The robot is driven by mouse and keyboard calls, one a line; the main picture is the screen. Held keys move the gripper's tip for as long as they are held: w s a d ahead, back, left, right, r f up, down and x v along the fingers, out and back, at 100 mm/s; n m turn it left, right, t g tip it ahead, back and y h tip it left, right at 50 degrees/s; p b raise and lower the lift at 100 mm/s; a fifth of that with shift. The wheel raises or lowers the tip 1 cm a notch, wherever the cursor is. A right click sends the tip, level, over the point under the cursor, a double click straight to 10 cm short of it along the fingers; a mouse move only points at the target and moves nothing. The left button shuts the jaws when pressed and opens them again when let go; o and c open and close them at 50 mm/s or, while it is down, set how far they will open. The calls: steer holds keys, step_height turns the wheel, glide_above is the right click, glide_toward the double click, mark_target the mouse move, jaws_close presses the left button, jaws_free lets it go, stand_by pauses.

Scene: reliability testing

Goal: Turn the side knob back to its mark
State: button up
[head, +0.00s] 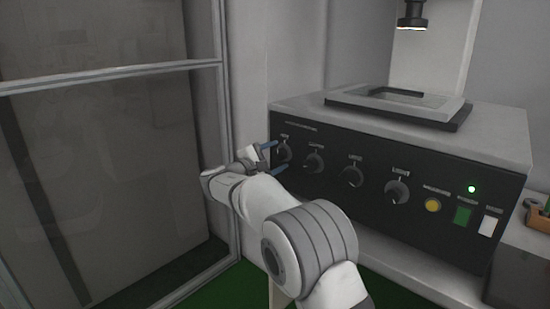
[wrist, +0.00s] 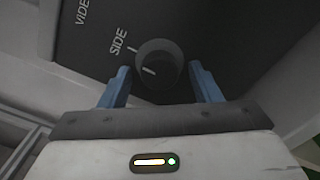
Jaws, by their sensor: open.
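The side knob (wrist: 160,53) is a round dark knob on the black panel, beside the printed word SIDE (wrist: 118,42). A short white pointer line shows on its face. A small pale tick (wrist: 133,49) is on the panel between the word and the knob. The pointer and the tick look out of line, though the angle is steep. In the head view the knob (head: 284,152) is the leftmost of the row. My gripper (wrist: 160,82) is open, with one blue finger on each side of the knob. Gaps show between fingers and knob. My gripper also shows in the head view (head: 274,157).
The black-fronted box (head: 330,203) carries more knobs (head: 314,162), a yellow button (head: 432,205), a lit green lamp (head: 472,189), and green and white switches. A framed plate (head: 400,104) lies on top. A glazed metal frame (head: 222,120) stands close left of my arm.

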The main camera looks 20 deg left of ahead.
steer(key=p+v, duration=0.1)
steer(key=v, duration=0.6)
steer(key=shift+s+a, duration=0.15)
steer(key=shift+s, duration=0.2)
steer(key=shift+s+f, duration=0.1)
